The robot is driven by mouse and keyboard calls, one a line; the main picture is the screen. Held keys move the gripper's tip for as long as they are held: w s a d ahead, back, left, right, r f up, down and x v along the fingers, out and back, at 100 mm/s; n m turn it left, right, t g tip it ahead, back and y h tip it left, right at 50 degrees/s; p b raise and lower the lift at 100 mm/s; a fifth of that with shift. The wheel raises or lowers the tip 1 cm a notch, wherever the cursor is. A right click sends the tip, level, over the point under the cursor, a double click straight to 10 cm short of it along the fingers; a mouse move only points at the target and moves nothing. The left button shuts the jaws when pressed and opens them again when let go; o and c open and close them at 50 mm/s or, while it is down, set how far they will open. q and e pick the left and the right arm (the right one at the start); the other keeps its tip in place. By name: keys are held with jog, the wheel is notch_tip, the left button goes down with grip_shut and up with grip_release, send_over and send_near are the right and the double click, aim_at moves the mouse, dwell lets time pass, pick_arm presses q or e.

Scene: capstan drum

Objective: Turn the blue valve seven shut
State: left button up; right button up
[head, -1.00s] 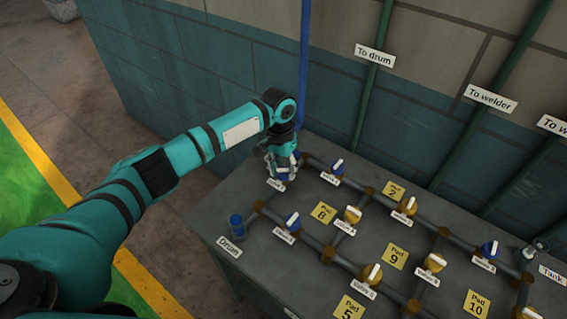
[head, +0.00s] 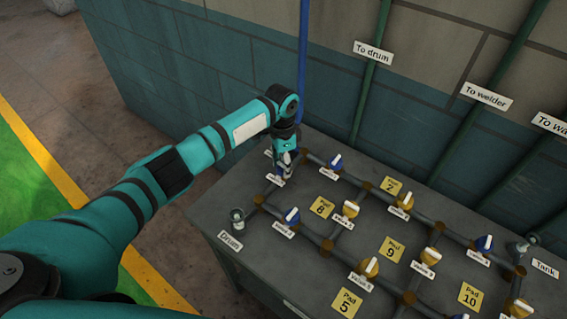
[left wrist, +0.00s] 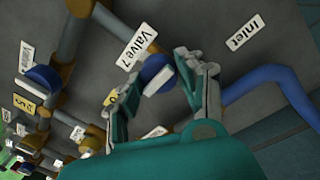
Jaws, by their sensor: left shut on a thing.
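Valve seven is a blue knob with a white bar handle (left wrist: 157,76). It sits beside the white "Valve 7" label (left wrist: 140,46) in the left wrist view. My left gripper (left wrist: 163,90) is shut on this valve, with one finger on each side of the knob. In the head view my left gripper (head: 285,161) is at the far left corner of the pipe board and hides most of the valve. The bar lies slanted in the wrist view; I cannot tell for certain how it stands to its pipe. My right gripper is not in view.
The grey bench (head: 215,205) carries a pipe grid with several blue and yellow valves, including a blue one (head: 336,162) close to my gripper. A blue inlet pipe (left wrist: 262,78) rises by the wall.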

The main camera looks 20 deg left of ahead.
pick_arm(q)
jog(key=shift+w+r, duration=0.1)
dwell(0.4)
jog(key=o, duration=1.1)
jog(key=shift+o, duration=0.2)
notch_tip(320, 180, up, 12)
jog(key=shift+w+a, duration=0.25)
jog(key=shift+w, duration=0.05)
